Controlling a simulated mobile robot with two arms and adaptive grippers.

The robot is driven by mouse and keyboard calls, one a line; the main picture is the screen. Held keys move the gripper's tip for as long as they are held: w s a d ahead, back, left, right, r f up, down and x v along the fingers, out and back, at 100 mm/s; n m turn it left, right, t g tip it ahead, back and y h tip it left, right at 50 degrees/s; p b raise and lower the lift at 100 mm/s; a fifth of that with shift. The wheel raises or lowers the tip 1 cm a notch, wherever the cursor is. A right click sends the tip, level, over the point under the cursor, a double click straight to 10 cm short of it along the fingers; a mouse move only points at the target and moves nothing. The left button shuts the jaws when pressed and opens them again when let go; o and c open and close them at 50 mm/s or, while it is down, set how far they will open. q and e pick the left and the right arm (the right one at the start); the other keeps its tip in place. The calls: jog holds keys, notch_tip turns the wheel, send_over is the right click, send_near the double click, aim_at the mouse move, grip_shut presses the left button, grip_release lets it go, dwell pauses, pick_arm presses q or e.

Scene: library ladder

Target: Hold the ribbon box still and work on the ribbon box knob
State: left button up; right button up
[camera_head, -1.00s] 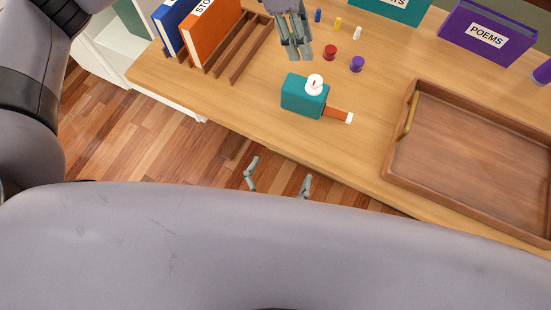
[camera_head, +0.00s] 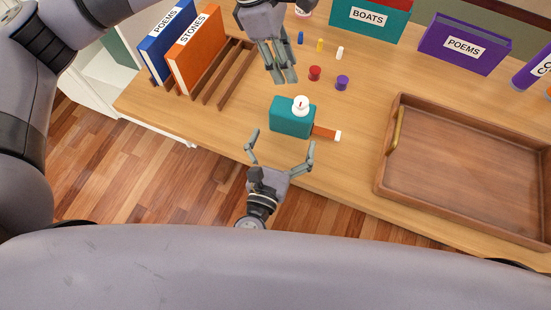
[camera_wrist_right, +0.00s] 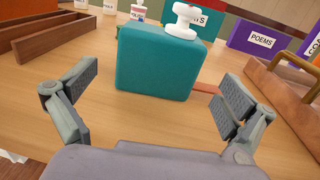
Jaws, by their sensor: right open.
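The teal ribbon box (camera_head: 289,120) sits upright near the table's front edge, and it also shows in the right wrist view (camera_wrist_right: 155,68). Its white knob (camera_head: 301,107) with a small red mark stands on top, seen also in the right wrist view (camera_wrist_right: 183,22). An orange-brown ribbon (camera_head: 323,132) with a white end sticks out of its right side. My right gripper (camera_head: 282,145) is open and empty in front of the box, fingers spread toward its two sides, touching nothing visible. My left gripper (camera_head: 284,78) hangs behind and above the box, fingers close together; its gap is unclear.
A wooden tray (camera_head: 383,165) with a brass handle lies to the right. Red (camera_head: 315,73) and purple (camera_head: 342,83) spools and small coloured pegs stand behind the box. A wooden rack (camera_head: 222,85) with books is at left. Bare tabletop lies left of the box.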

aim_at(289, 125)
jog(key=x, duration=0.6)
